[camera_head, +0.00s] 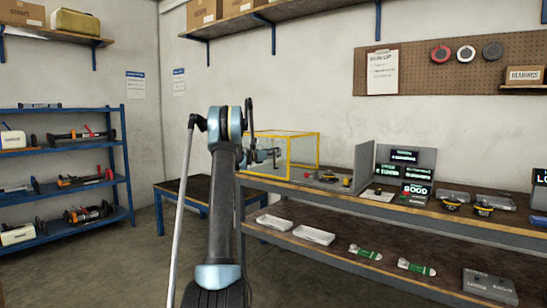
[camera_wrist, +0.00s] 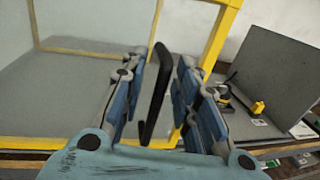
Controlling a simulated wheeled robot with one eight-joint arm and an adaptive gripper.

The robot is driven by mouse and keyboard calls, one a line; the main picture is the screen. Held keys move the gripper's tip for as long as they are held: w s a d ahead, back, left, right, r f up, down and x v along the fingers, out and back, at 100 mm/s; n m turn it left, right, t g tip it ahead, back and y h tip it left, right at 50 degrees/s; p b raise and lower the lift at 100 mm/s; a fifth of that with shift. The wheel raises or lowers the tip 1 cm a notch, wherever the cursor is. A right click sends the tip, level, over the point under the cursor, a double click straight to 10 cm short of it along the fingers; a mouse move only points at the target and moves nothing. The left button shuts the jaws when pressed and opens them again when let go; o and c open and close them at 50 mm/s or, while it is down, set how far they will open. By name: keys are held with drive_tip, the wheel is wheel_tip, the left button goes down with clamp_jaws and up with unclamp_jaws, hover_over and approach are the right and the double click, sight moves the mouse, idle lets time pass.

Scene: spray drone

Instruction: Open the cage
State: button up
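The cage (camera_head: 285,133) is a clear box with yellow edges on the left end of the workbench. My gripper (camera_head: 264,155) is at its left front side. In the wrist view the cage's yellow frame (camera_wrist: 222,38) rises behind the fingers. A black upright handle (camera_wrist: 156,95) stands between the two fingers of my gripper (camera_wrist: 160,62), with a visible gap on each side. The gripper is open and not closed on the handle. My arm hides part of the cage's left side in the head view. I see no clear gap at the cage's front panel.
The workbench (camera_head: 400,207) runs right, with a grey upright panel (camera_head: 362,168) beside the cage and small screens beyond. A lower shelf holds white trays (camera_head: 314,235) and green-and-white parts. A low table (camera_head: 185,187) stands at left. Open floor lies in front.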

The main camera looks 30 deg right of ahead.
drive_tip(key=shift+a, duration=0.15)
drive_tip(key=s+a, duration=0.2)
drive_tip(key=a, duration=0.9)
drive_tip(key=shift+a, duration=0.3)
drive_tip(key=shift+f, duration=0.1)
